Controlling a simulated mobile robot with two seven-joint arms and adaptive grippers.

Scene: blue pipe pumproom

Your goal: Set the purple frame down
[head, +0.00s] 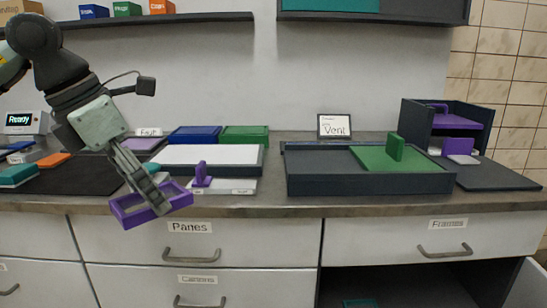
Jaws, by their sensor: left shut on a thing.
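The purple frame (184,200) is a flat rectangular ring in the head view, left of the middle. My left gripper (157,200) comes down from the upper left and is shut on the frame. It holds the frame tilted at the front edge of the counter (270,206), overlapping the edge in the picture. Whether the frame touches the counter cannot be told. The gripper's fingers hide part of the frame. My right gripper is not in view.
A white-topped tray (208,155) and a small purple-handled piece (202,181) stand close to the right. A dark box with a green handled lid (384,158) is right of the middle. A black mat (75,176) lies left. An open compartment (400,286) is below.

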